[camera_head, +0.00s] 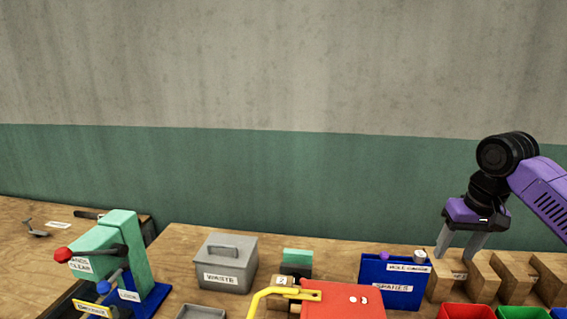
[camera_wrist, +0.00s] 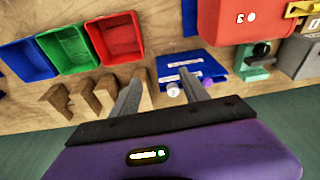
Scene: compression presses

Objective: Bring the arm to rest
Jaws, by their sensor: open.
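My gripper (camera_head: 459,250) is at the right in the head view, pointing down, with its purple and black arm reaching in from the right edge. Its two grey fingers stand apart with nothing between them. In the wrist view the open gripper (camera_wrist: 162,95) hangs over the bench, between the wooden blocks (camera_wrist: 88,98) and the blue "SPARES" box (camera_wrist: 180,68). In the head view the fingertips overlap the left end of the wooden blocks (camera_head: 507,273); I cannot tell whether they touch.
Left of the gripper are the blue box (camera_head: 392,283), a red press with yellow handle (camera_head: 342,300) and a lidded grey waste box (camera_head: 228,262). A green press (camera_head: 137,250) stands far left. Red (camera_head: 466,312) and green (camera_head: 523,313) bins line the front right. A wall stands behind.

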